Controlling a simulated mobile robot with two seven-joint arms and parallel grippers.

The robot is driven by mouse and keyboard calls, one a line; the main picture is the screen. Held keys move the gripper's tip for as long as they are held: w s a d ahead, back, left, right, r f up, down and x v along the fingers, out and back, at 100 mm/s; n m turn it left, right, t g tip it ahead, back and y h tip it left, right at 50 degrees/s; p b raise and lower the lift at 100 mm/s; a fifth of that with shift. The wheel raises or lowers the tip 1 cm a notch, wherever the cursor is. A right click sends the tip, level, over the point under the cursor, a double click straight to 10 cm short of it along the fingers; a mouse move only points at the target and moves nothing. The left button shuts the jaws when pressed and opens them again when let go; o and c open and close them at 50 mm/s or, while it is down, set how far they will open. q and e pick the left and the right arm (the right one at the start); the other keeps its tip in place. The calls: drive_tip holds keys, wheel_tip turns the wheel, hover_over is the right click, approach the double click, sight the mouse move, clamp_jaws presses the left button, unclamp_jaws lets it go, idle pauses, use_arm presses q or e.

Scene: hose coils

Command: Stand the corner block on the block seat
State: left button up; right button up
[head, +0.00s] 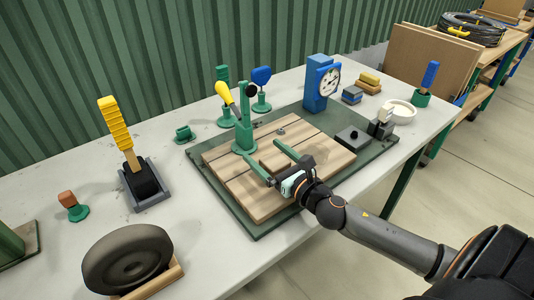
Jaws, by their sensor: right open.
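My right gripper (264,153) reaches in from the lower right over the wooden board (235,190). Its two long green fingers are spread apart. I cannot tell for sure which thing is the block seat; a small green holder (184,134) stands on the table left of the board. My left gripper is not in view.

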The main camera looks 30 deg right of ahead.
sight(283, 168)
drive_tip(key=shift+r, duration=0.3)
drive_tip(key=shift+s+f, duration=0.2)
drive_tip(key=shift+s, duration=0.1)
drive_tip(key=s, duration=0.3)
drive_tip(key=s+b, duration=0.1)
drive_tip(key=s, duration=0.5)
drive_tip(key=shift+s+d, duration=0.35)
drive_tip(key=shift+s+d+r+b, duration=0.1)
drive_tip(key=shift+s+b, duration=0.2)
drive_tip(key=shift+s, duration=0.55)
